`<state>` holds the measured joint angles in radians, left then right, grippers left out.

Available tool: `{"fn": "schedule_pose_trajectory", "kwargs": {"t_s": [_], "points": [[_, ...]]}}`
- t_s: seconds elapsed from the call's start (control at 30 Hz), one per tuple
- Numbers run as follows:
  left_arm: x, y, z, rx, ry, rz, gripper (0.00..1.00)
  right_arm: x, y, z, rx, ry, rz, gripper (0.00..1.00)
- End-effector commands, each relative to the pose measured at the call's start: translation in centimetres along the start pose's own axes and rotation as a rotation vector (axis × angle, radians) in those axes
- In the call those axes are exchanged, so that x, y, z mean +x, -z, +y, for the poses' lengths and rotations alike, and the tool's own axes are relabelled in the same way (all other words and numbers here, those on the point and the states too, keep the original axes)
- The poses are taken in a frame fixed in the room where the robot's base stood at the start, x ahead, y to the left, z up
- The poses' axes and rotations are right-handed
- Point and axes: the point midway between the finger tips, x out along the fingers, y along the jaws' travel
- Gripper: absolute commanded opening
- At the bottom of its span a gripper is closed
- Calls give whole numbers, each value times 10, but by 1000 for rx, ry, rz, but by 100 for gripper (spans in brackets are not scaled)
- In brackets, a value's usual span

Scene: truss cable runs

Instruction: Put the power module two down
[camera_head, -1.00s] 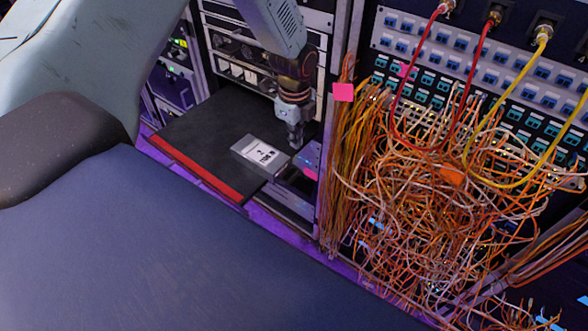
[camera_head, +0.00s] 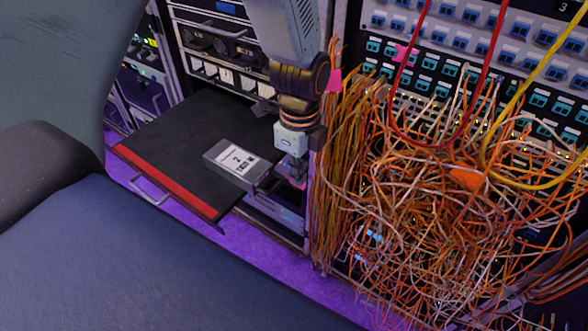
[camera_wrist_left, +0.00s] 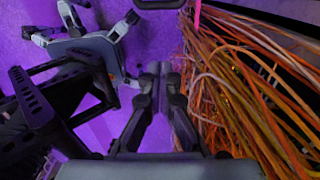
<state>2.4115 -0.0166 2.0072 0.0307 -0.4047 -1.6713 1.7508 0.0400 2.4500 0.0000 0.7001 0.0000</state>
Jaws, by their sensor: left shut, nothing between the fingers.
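The power module two (camera_head: 232,163) is a grey box with a white label marked 2. In the head view it lies flat on the black pulled-out shelf (camera_head: 165,140), near the shelf's right edge. My left gripper (camera_head: 292,174) points down just right of the module, beside the cable bundle. It is shut and holds nothing. The lower fingers are hard to make out against the rack parts behind them. In the left wrist view the two dark fingers (camera_wrist_left: 162,76) are together, over purple floor. The module cannot be made out there. My right gripper is not in view.
A dense tangle of orange and white cables (camera_head: 420,210) hangs right of my left gripper, close to it in the wrist view too. Red cables (camera_head: 488,85) and a yellow cable (camera_head: 545,85) loop above. The shelf has a red front edge (camera_head: 165,181) and clear room left of the module.

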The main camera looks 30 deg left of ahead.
Motion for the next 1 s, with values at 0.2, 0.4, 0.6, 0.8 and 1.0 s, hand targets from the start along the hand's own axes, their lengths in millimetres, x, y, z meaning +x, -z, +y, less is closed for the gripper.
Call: {"fn": "schedule_pose_trajectory", "kwargs": {"t_s": [0.2,0.4,0.6,0.8,1.0], "points": [[46,0,2,0,-3,0,0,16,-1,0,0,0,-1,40],[83,-1,1,-1,-2,1,0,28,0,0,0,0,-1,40],[77,-21,-2,-4,2,4,0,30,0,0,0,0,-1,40],[77,-36,-2,-3,1,3,0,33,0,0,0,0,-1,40],[76,-42,-2,-1,0,1,0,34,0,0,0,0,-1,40]]}}
